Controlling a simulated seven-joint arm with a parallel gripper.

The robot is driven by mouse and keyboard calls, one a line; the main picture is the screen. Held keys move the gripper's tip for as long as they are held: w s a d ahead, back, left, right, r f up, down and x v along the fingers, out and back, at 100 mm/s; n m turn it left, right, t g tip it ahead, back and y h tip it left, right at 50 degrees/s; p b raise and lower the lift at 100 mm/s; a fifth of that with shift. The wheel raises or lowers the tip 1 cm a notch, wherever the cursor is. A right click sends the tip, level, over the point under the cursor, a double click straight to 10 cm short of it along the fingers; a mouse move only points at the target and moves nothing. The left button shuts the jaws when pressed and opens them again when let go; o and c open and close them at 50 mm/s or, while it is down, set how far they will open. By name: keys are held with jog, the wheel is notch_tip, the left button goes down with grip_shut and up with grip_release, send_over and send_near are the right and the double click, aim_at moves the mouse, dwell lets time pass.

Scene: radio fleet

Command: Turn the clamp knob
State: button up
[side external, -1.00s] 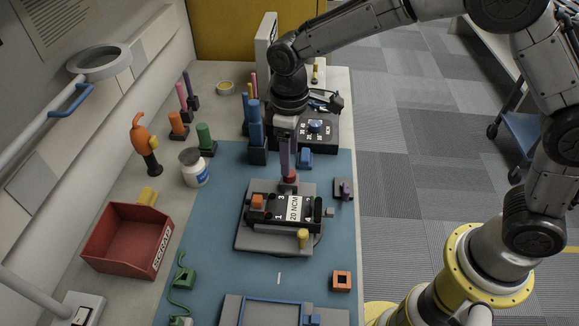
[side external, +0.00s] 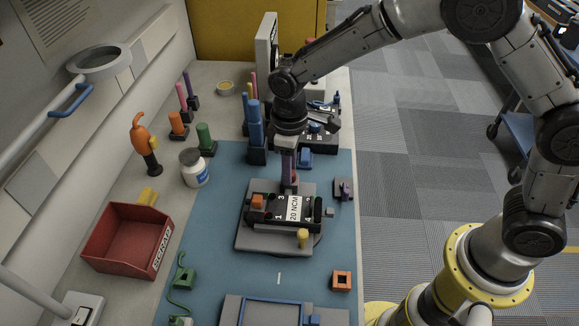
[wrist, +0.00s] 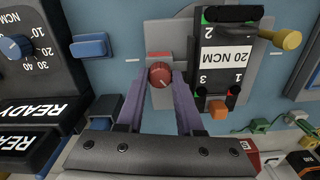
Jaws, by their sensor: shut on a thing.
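The red clamp knob (wrist: 161,74) shows in the wrist view at the near edge of the black radio (wrist: 222,62), which carries a "20 NCM" label. My gripper (wrist: 160,82) has its two purple fingers on either side of the knob and is shut on it. In the side view my gripper (side external: 289,180) points down at the back edge of the radio (side external: 283,211), and its fingers mostly hide the knob. The radio lies on a grey fixture plate (side external: 270,243) on the blue mat.
A yellow knob (side external: 303,237) sticks out at the radio's front. A blue driver (side external: 256,130) stands upright close to the left of my wrist. A dial box (wrist: 32,50) and a blue block (wrist: 90,46) are nearby. A red scrap bin (side external: 125,240) stands at left.

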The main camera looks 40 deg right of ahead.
grip_shut()
jog(key=shift+m, duration=0.8)
jog(key=o, duration=0.9)
grip_release()
jog(key=shift+o, duration=0.2)
notch_tip(320, 180, up, 14)
